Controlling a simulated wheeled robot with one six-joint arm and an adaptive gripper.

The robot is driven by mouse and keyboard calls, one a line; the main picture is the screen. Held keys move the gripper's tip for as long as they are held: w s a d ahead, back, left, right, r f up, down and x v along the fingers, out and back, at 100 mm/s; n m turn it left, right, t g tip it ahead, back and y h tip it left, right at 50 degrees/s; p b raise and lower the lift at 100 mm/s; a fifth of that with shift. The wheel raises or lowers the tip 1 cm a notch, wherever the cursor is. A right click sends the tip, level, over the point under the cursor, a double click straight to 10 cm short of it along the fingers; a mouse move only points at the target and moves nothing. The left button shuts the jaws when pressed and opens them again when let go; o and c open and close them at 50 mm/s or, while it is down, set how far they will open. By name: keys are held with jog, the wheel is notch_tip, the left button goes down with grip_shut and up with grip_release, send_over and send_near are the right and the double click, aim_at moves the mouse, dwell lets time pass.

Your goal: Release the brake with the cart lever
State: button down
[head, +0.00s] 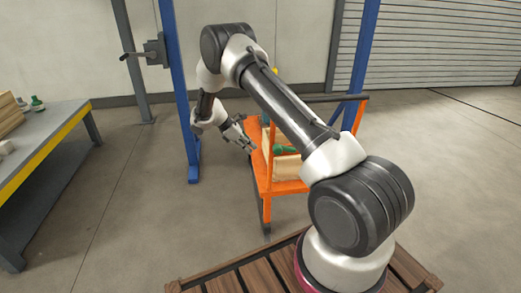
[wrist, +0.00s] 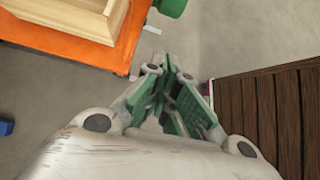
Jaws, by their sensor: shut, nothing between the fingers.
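The orange cart (head: 262,184) stands on the floor beyond my base, with a dark handle bar (head: 325,98) across its upright posts. Its orange edge also shows at the upper left of the wrist view (wrist: 110,62). I cannot clearly make out the brake lever; a thin pale piece (wrist: 152,27) beside the cart edge in the wrist view may be part of it. My gripper (head: 249,147) is at the cart's left side in the head view. In the wrist view its green-padded fingers (wrist: 167,62) point past the cart's edge, shut and empty.
A wooden crate (wrist: 70,15) and a green item (head: 284,149) are on the cart. A blue post (head: 180,100) rises left of my gripper. A grey workbench (head: 40,150) stands at left. Slatted wood (head: 225,282) lies near my base.

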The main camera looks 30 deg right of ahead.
jog(key=shift+a+f+h, duration=0.25)
jog(key=shift+f+h, duration=0.05)
jog(key=shift+f, duration=0.65)
jog(key=shift+f, duration=0.1)
jog(key=x, duration=1)
jog(key=shift+s+d+r, duration=0.1)
jog(key=shift+d+r, duration=0.2)
jog(key=shift+r, duration=0.35)
jog(key=shift+s+d+r, duration=0.1)
jog(key=shift+d+r, duration=0.2)
jog(key=shift+r, duration=0.3)
jog(key=shift+s+d+r, duration=0.1)
jog(key=shift+d+r, duration=0.2)
jog(key=shift+r, duration=0.35)
jog(key=shift+w, duration=0.1)
